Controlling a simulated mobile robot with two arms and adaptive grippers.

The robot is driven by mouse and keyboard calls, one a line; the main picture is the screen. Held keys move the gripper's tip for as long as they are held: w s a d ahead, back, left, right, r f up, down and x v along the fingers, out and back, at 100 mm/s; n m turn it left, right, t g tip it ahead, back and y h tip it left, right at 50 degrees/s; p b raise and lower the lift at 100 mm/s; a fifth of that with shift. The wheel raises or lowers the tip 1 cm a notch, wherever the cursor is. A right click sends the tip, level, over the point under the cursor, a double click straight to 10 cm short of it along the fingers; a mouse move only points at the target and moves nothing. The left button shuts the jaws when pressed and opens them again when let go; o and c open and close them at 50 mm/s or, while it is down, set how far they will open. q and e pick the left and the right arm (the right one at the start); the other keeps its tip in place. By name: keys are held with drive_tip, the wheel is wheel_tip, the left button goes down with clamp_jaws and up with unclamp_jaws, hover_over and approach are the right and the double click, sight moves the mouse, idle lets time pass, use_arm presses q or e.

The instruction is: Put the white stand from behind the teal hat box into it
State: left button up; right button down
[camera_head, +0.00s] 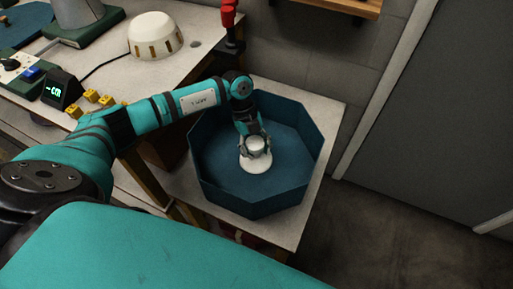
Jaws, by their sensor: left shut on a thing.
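The teal hat box (305,150) is an open, many-sided box on the white side table. The white stand (257,163) is inside it, upright, with its round base at or close to the box floor; I cannot tell if it touches. My left gripper (256,147) reaches down into the box from above and is shut on the upper part of the stand. The fingers hide some of the stand's upper part. My right gripper is not in view.
The white side table (327,95) has bare top around the box. On the workbench at left are a white dome (155,35), a small display (61,89) and yellow blocks (97,100). A red-handled part (229,16) rises behind the box. Grey floor lies right.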

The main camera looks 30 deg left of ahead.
use_arm(q)
drive_tip(key=o, duration=1.4)
drive_tip(key=shift+o, duration=0.2)
